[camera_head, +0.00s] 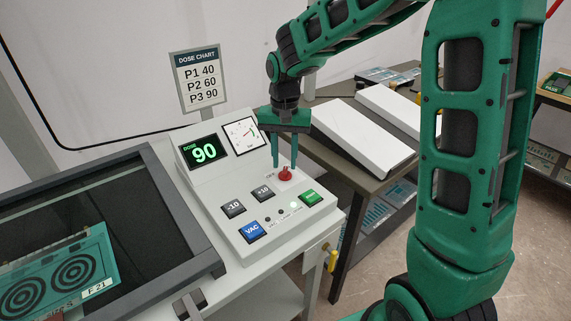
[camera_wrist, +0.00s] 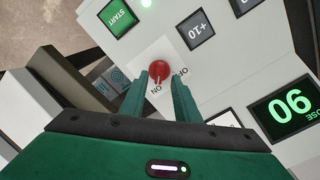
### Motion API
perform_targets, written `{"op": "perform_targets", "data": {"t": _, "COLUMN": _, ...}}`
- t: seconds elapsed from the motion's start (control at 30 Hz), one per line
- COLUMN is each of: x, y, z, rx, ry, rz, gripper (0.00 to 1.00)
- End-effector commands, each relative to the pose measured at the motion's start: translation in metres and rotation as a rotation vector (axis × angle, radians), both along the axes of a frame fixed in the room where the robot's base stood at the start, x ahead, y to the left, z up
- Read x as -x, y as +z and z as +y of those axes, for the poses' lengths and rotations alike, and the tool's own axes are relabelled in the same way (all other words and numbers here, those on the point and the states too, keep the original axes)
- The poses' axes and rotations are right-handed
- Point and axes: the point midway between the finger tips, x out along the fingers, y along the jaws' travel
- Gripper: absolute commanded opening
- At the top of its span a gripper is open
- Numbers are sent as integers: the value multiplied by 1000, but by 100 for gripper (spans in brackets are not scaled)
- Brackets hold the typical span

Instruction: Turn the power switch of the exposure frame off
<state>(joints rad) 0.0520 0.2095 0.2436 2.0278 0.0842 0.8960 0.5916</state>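The power switch is a red rotary knob (camera_head: 286,174) on the sloped control panel (camera_head: 215,182) of the exposure frame. In the wrist view the knob (camera_wrist: 159,70) has ON and OFF labels beside it, and its narrow ridge appears to point toward ON. My gripper (camera_head: 285,163) is above the panel, pointing down, with its two green fingers apart around the line of the knob. In the wrist view the gripper (camera_wrist: 162,88) has an open gap, with the knob just beyond the fingertips. Contact with the knob cannot be told.
The panel carries a dose display (camera_head: 203,151) reading 90, a gauge (camera_head: 243,135), and -10 (camera_head: 233,208), +10 (camera_head: 263,193), VAC (camera_head: 252,231) and green START (camera_head: 310,197) buttons. A dark-framed glass bed (camera_head: 180,220) is at left. A side table (camera_head: 340,165) stands behind.

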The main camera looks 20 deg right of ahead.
Motion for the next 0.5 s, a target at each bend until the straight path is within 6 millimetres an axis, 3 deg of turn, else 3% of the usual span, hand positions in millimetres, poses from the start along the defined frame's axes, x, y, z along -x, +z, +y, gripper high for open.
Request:
{"op": "perform_targets", "data": {"t": 0.2, "x": 0, "y": -18, "z": 0, "rx": 0, "ry": 0, "rz": 1, "gripper": 29}}
{"op": "perform_targets", "data": {"t": 0.5, "x": 0, "y": -21, "z": 0, "rx": 0, "ry": 0, "rz": 0, "gripper": 29}}
